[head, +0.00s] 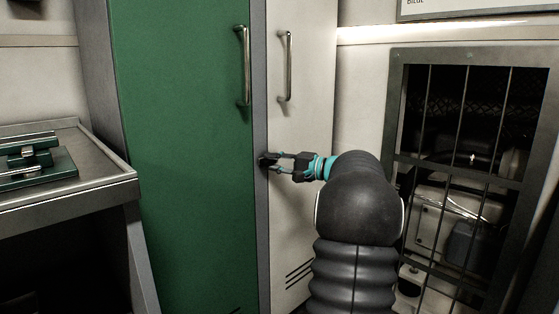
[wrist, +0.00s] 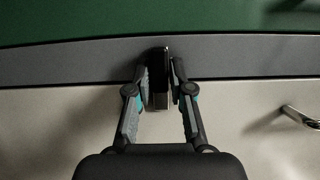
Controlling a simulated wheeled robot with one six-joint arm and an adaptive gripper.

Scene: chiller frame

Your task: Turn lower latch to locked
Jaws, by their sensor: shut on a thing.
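The lower latch (wrist: 160,98) is a small dark piece with a paler end, on the grey strip (wrist: 230,60) between the green door and the white door. In the wrist view my gripper (wrist: 160,85) has a finger on each side of it and is shut on it. In the head view my gripper (head: 270,165) reaches left from my arm to the grey strip, below the door handles. The latch is small and partly hidden by the fingers there, and I cannot read its turn position.
The green door (head: 185,130) has a long vertical handle (head: 243,65), and the white door (head: 310,130) has another handle (head: 287,65). A metal bench (head: 90,200) with a green device (head: 35,165) stands left. A barred grey frame (head: 400,105) stands right.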

